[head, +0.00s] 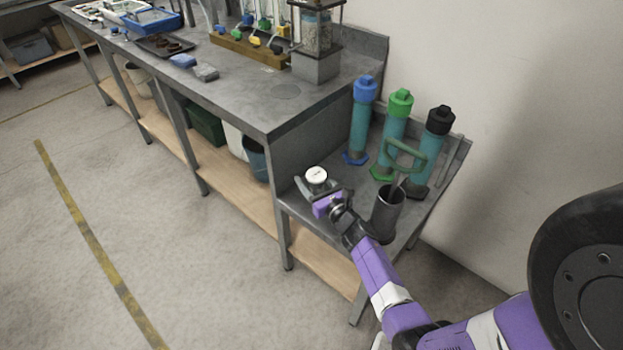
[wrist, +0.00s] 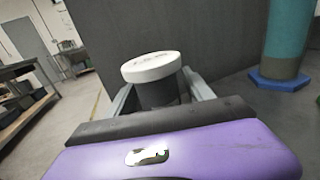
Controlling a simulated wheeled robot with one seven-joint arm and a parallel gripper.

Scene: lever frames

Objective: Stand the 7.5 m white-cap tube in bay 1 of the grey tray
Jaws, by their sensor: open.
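A tube with a round white cap (head: 316,175) stands near the left edge of the low side table. In the wrist view the white cap (wrist: 152,67) sits on a dark grey body, and its lower part is hidden by my gripper. Writing on the cap is too small to read. My gripper (head: 320,193) is open, with one finger on each side of the tube below the cap. The fingers (wrist: 162,97) show at its left and right in the wrist view; I cannot tell whether they touch it. I cannot make out a grey tray with numbered bays.
Teal cylinders with blue (head: 361,120), green (head: 391,130) and black (head: 433,150) tops stand at the back of the side table (head: 297,205). A dark cup (head: 387,213) holding a green-handled tool stands right of my gripper. The higher bench (head: 255,105) rises behind, carrying a dark tray (head: 151,44).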

